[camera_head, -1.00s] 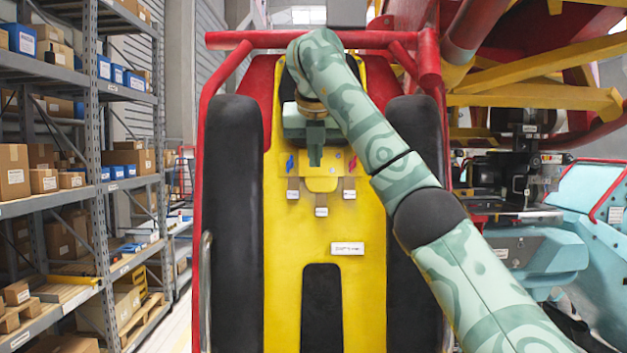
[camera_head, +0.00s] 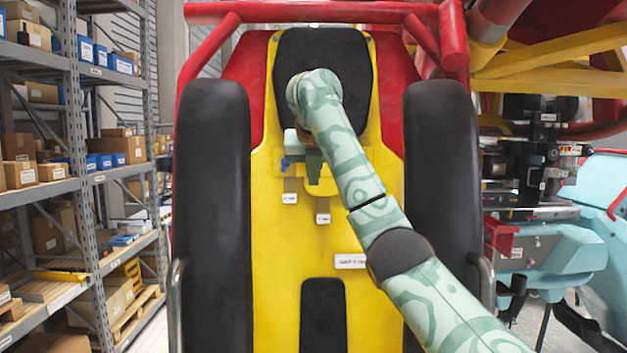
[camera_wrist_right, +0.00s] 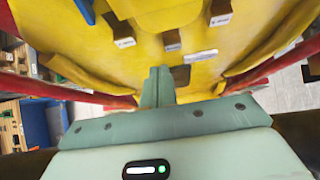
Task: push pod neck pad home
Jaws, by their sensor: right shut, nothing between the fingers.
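A black pad (camera_head: 325,55) sits at the top of the yellow seat back (camera_head: 280,240), at head height; I take it as the neck pad. My right arm covers its lower middle, so I cannot tell whether it is fully seated. My right gripper (camera_head: 314,172) is shut and empty, pointing down in front of the yellow back below the pad. In the right wrist view the shut fingers (camera_wrist_right: 158,86) stand close together before the yellow back, with no pad recognisable; contact cannot be told. My left gripper is not in view.
Brown straps with white tags (camera_head: 290,198) and a white label (camera_head: 351,261) are on the yellow back. Tall black side pads (camera_head: 213,200) flank it, with a red bar (camera_head: 310,13) above. Shelves (camera_head: 85,190) stand left; teal machinery (camera_head: 545,255) stands right.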

